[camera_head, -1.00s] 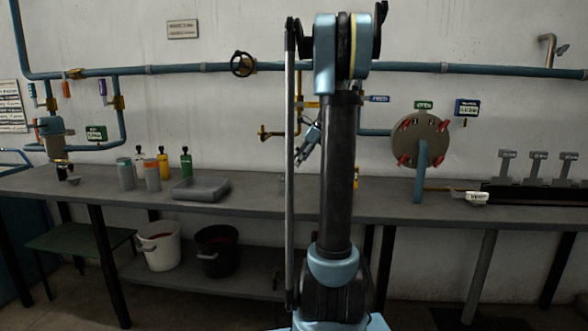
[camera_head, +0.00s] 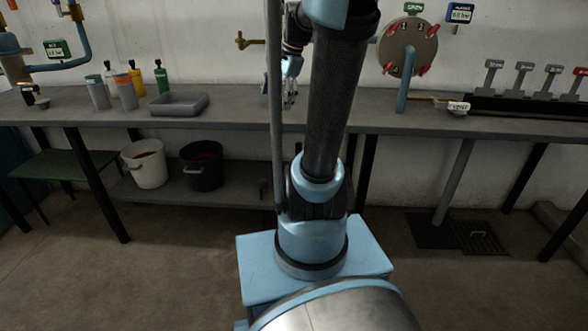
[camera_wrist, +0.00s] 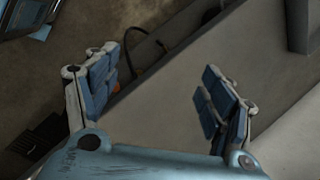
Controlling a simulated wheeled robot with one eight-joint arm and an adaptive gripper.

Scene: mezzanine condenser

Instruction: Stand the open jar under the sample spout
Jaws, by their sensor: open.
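My gripper (camera_head: 290,94) is open and empty, hanging close to the bench, partly behind my own arm. In the wrist view its two blue-padded fingers (camera_wrist: 158,92) are spread apart with nothing between them. I cannot tell for sure which vessel is the open jar; a small dark cup (camera_head: 43,104) stands on the bench at far left, and two cylindrical containers, one grey (camera_head: 98,93) and one with orange on it (camera_head: 127,93), stand to its right. A brass tap (camera_head: 247,40) on the wall left of my arm and a brass-coloured outlet at far left are possible spouts.
A grey tray (camera_head: 180,104) lies on the bench (camera_head: 232,112), with several dark-capped bottles behind the containers. White (camera_head: 146,166) and black (camera_head: 203,166) buckets sit on the lower shelf. The bench front is clear.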

